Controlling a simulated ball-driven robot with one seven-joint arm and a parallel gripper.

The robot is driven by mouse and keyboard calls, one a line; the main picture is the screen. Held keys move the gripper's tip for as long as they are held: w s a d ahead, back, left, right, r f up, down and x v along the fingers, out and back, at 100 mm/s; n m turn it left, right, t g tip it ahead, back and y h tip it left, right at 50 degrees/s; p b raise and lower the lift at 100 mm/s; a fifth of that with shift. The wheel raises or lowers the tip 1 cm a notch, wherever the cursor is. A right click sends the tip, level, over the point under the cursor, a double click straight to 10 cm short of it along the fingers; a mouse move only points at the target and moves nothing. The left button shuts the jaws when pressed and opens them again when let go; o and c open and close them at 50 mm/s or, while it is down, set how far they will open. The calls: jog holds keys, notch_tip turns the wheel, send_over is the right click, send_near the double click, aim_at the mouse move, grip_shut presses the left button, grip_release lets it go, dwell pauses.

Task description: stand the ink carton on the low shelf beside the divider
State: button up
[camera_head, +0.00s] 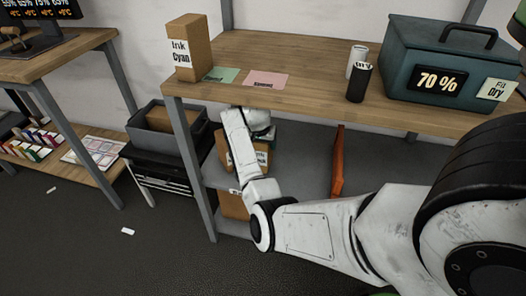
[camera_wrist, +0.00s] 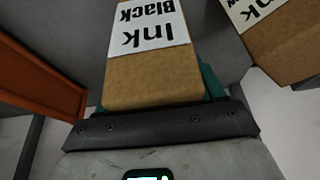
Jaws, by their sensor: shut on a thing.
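In the wrist view, an upside-down label reading "Ink Black" marks the brown ink carton (camera_wrist: 150,75) between the teal fingers of my gripper (camera_wrist: 157,95). My gripper is shut on it. The orange divider (camera_wrist: 38,65) stands apart from the carton at the left of that view. In the head view, the divider (camera_head: 338,160) stands upright on the grey low shelf (camera_head: 297,165), under the wooden top. My gripper (camera_head: 263,138) is under the top, left of the divider. My arm partly covers the cartons there, and the held carton's base is hidden.
A second ink carton (camera_wrist: 277,35) is close at the right of the wrist view. An "Ink Cyan" carton (camera_head: 189,48) stands on the wooden top (camera_head: 310,60), with a teal case (camera_head: 437,60). The shelf between arm and divider looks clear.

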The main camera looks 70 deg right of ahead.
jog(key=shift+d+f+b, duration=0.1)
jog(key=shift+f+b, duration=0.35)
jog(key=shift+f, duration=1.2)
jog(key=shift+f, duration=0.2)
jog(key=o, duration=1.6)
jog(key=shift+c, duration=0.2)
